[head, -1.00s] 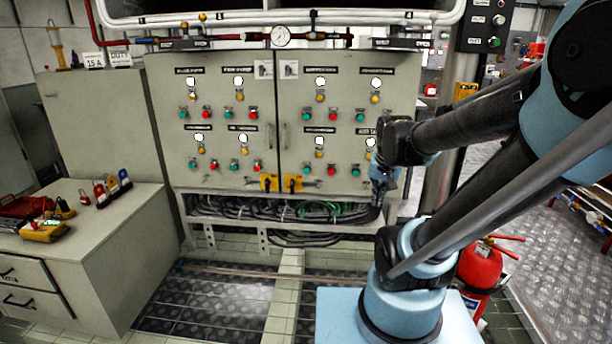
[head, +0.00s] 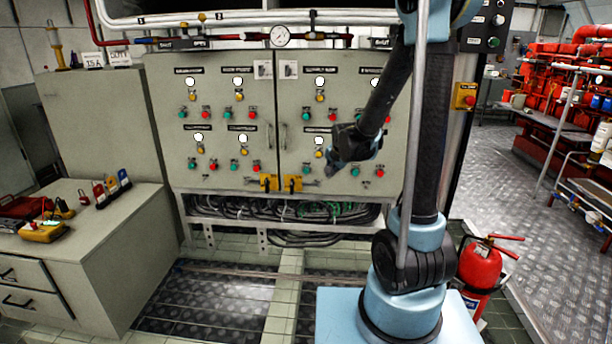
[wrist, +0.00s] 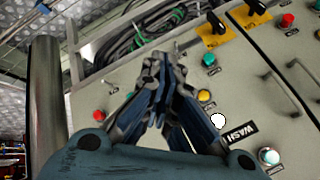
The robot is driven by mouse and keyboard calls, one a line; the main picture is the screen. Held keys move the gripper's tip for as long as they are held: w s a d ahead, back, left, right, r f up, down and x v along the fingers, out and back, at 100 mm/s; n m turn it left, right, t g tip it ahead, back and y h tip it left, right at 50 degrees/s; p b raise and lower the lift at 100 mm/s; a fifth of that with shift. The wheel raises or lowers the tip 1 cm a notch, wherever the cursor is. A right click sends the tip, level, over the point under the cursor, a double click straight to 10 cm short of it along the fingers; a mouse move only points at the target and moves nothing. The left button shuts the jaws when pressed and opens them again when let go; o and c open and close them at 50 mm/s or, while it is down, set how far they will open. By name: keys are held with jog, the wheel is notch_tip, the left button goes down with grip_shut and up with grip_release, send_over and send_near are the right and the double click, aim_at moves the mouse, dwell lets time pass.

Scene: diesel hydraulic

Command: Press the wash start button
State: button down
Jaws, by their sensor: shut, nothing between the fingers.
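The WASH label (wrist: 238,134) shows in the wrist view, on the pale cabinet front. Beside it are a white lamp (wrist: 218,120) and a yellow button (wrist: 204,95). The green button (wrist: 208,59) of this group lies just right of my gripper's tips in the wrist view. In the head view this green button (head: 306,169) is in the lower row, left of my gripper. My gripper (wrist: 165,62) is shut and empty, in front of the panel. It hides part of the WASH group. I cannot tell how far the tips are from the panel.
Two yellow tagged handles (head: 268,183) stick out at the cabinet's lower middle. Cables (head: 260,208) run below the doors. A grey cabinet (head: 110,230) stands left, and a red fire extinguisher (head: 480,265) stands right of my base. The floor before the panel is clear.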

aim_at(306, 171)
jog(key=w+a+f+m+t+y, duration=0.2)
jog(key=w+a+f+m, duration=0.1)
jog(key=w+a+f, duration=0.7)
jog(key=a+f, duration=0.1)
jog(key=a, duration=0.2)
jog(key=shift+f+m, duration=0.3)
jog(key=shift+m, duration=0.1)
jog(key=shift+w, duration=0.2)
jog(key=w, duration=0.8)
jog(key=shift+w+d, duration=0.15)
jog(key=shift+w, duration=0.15)
jog(key=shift+w, duration=0.1)
dwell(0.7)
jog(key=shift+w+r, duration=0.1)
jog(key=shift+w, duration=0.2)
